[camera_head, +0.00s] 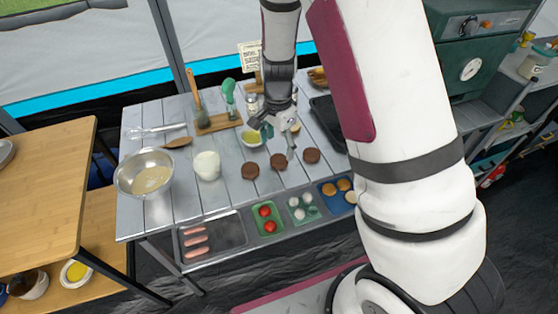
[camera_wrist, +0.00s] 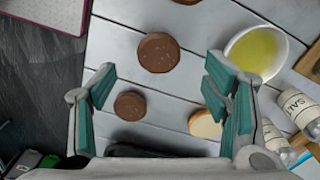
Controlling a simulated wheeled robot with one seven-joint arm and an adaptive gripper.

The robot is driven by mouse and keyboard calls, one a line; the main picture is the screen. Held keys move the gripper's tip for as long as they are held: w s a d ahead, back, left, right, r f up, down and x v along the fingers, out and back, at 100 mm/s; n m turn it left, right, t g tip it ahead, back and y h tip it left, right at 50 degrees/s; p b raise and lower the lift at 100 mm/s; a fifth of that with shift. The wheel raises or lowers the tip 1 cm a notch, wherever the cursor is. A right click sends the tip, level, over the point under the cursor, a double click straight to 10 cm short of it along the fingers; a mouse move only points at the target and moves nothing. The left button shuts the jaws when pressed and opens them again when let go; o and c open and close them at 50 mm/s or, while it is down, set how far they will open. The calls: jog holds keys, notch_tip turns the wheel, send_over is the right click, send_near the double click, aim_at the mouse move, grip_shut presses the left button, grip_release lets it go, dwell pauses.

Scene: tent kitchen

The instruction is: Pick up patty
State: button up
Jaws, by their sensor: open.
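Three brown round patties lie in a row on the grey plank table in the head view: a left patty (camera_head: 250,171), a middle patty (camera_head: 278,161) and a right patty (camera_head: 311,156). My gripper (camera_head: 280,143) is above the table, just behind the middle patty. In the wrist view my gripper (camera_wrist: 160,82) is open and empty, its teal-padded fingers spread wide. One patty (camera_wrist: 158,52) shows beyond the fingertips, another patty (camera_wrist: 130,105) shows between the fingers, and part of a third (camera_wrist: 186,1) is cut off at the top edge.
A bowl of yellow liquid (camera_wrist: 257,50), a pale bun-like piece (camera_wrist: 205,124) and a salt shaker (camera_wrist: 298,110) stand close to the right finger. A white container (camera_head: 207,166) and mixing bowl (camera_head: 146,172) are left. Food trays (camera_head: 214,240) line the front. A dark pan (camera_head: 328,122) is right.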

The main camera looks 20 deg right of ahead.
aim_at(279, 159)
jog(key=shift+d+f, duration=0.1)
jog(key=shift+f, duration=2.55)
jog(key=c, duration=1.2)
